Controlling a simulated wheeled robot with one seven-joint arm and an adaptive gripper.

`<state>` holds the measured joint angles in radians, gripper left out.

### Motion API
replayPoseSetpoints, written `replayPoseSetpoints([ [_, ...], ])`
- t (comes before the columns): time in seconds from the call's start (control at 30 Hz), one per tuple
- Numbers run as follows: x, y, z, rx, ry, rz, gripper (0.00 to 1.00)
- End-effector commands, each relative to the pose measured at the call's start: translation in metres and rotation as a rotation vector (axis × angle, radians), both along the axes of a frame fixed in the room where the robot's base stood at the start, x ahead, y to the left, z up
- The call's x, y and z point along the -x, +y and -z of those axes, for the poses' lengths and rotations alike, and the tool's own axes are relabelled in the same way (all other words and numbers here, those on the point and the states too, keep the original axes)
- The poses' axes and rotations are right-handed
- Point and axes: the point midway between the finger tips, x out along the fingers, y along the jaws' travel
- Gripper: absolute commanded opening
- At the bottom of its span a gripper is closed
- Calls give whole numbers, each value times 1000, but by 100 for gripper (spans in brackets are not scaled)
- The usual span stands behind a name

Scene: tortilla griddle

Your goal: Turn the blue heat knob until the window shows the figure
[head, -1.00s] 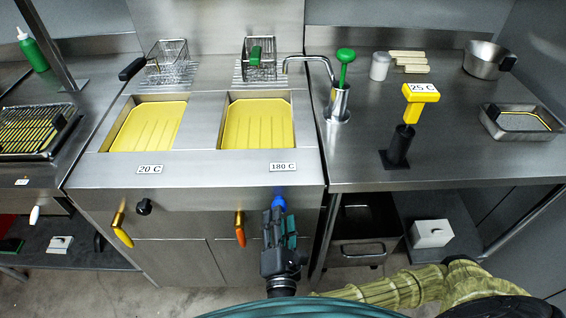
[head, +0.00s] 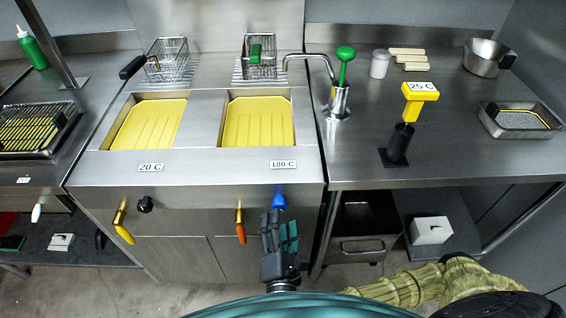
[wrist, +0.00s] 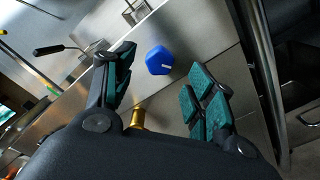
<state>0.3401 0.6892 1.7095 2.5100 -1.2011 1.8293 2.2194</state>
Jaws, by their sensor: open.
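The blue heat knob (head: 278,200) is on the front panel of the right-hand fryer well. The window (head: 283,165) above it reads 180 C. In the wrist view the blue knob (wrist: 158,60) is a faceted cap with a white mark on its lower right side. My gripper (head: 279,214) is just below and in front of the knob, pointing at it. In the wrist view its teal-padded fingers are spread open, one on each side of the knob, with visible gaps. Nothing is between the pads.
An orange-handled valve (head: 240,227) hangs just left of my gripper. A black knob (head: 145,205) and a yellow-handled valve (head: 122,227) are further left, under a window (head: 150,168) reading 20 C. Open shelving with a white box (head: 431,230) is to the right.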

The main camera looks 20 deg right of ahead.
Motion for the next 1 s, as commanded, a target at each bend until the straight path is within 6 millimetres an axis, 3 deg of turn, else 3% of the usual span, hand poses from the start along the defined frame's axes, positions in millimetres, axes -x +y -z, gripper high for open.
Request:
replayPoseSetpoints([
  [0.7, 50, 14, -1, 0, 1, -1, 55],
  [1.0, 57, 15, 0, -1, 0, 0, 55],
])
